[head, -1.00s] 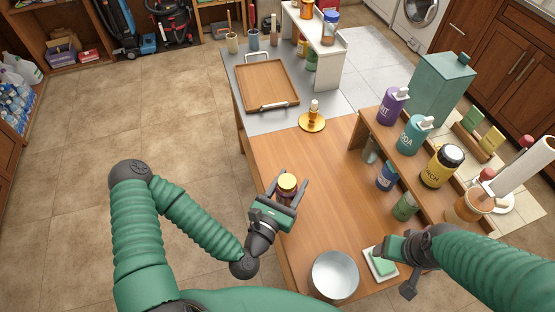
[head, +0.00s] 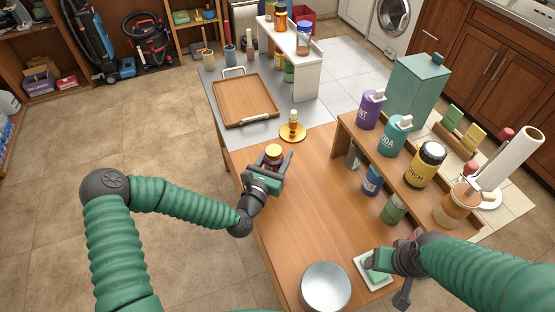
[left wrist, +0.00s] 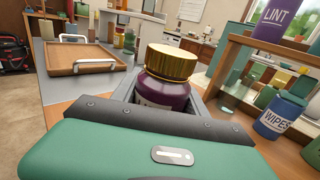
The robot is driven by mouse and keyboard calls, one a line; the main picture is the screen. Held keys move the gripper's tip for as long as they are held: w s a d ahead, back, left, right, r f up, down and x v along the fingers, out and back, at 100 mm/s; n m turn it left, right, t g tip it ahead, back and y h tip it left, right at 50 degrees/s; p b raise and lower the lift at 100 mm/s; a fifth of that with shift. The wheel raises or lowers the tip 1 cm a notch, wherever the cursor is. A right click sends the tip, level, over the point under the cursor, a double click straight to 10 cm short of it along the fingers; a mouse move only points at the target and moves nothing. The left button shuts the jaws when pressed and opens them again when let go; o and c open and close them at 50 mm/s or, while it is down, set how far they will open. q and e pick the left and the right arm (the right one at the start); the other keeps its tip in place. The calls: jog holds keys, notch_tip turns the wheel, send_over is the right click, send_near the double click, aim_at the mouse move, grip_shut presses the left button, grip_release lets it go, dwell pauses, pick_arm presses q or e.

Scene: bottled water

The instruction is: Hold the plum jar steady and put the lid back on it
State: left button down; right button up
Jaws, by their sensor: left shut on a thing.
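The plum jar (head: 274,164) is dark purple with a gold lid (head: 273,151) on its top. In the left wrist view the jar (left wrist: 165,93) stands upright with the gold lid (left wrist: 171,62) level on it; I cannot tell whether the lid is screwed tight. My left gripper (head: 270,166) is shut on the jar near the left edge of the wooden table, one finger on each side. The jar's lower part is hidden by the gripper. My right gripper (head: 380,264) is at the lower right, over a green sponge; its fingers are too unclear to tell open from shut.
A wooden tray (head: 247,98) lies farther back. A metal bowl (head: 326,286) is at the near edge. A riser (head: 345,127) with several bottles flanks the right side. The table's middle is clear.

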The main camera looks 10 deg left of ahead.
pick_arm(q)
jog(key=shift+w, duration=0.25)
jog(key=shift+a, duration=0.25)
pick_arm(e)
jog(key=shift+a, duration=0.25)
pick_arm(q)
jog(key=shift+a, duration=0.1)
jog(key=shift+w+a, duration=0.1)
jog(key=shift+w, duration=0.2)
jog(key=f, duration=0.3)
jog(key=shift+w+d+f, duration=0.1)
jog(key=shift+d+f, duration=0.1)
jog(key=shift+f, duration=0.15)
pick_arm(e)
jog(key=shift+d+f, duration=0.1)
jog(key=shift+f, duration=0.15)
